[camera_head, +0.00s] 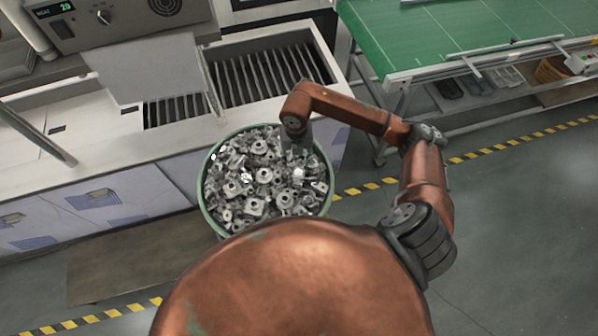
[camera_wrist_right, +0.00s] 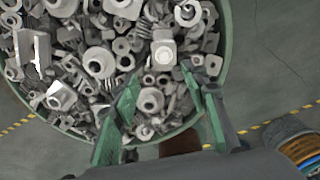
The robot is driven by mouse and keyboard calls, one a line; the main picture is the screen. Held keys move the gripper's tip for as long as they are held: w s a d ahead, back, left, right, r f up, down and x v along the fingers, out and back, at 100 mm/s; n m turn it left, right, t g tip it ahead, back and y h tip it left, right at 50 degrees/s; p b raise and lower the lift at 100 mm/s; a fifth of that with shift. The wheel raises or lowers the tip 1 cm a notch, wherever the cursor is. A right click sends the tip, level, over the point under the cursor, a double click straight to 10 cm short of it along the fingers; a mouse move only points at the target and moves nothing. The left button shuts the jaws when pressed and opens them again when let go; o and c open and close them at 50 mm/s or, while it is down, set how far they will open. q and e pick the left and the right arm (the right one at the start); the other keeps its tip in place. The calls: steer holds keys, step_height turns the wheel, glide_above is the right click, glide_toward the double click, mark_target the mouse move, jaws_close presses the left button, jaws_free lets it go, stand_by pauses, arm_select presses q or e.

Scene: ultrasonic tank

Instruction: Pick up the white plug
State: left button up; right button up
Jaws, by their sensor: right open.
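A round green-rimmed bin (camera_head: 207,160) is filled with a jumble of grey and whitish metal-looking parts. A brighter white, block-like piece with a round face, which looks like the white plug (camera_head: 298,174), lies on top at the right side of the pile. It shows in the wrist view as a pale square piece (camera_wrist_right: 165,53). My right gripper (camera_head: 296,150) reaches down over the right part of the bin. In the wrist view its green-padded fingers (camera_wrist_right: 160,82) are apart with nothing clamped between them, and the white piece lies just beyond the fingertips. My left gripper is not in view.
A tank with slatted openings (camera_head: 268,75) stands behind the bin. A control panel (camera_head: 110,18) is at the upper left. A green conveyor table (camera_head: 460,35) is at the upper right. The floor right of the bin is clear, with yellow-black tape (camera_head: 365,188).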

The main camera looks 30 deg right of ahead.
mark_target(299, 172)
steer(key=f, duration=0.2)
steer(key=f+p, duration=0.1)
steer(key=f, duration=0.1)
steer(key=f+p, duration=0.1)
steer(key=f, duration=0.2)
steer(key=shift+d, duration=0.4)
steer(key=shift+f, duration=0.3)
steer(key=shift+c, duration=0.3)
steer(key=c, duration=0.8)
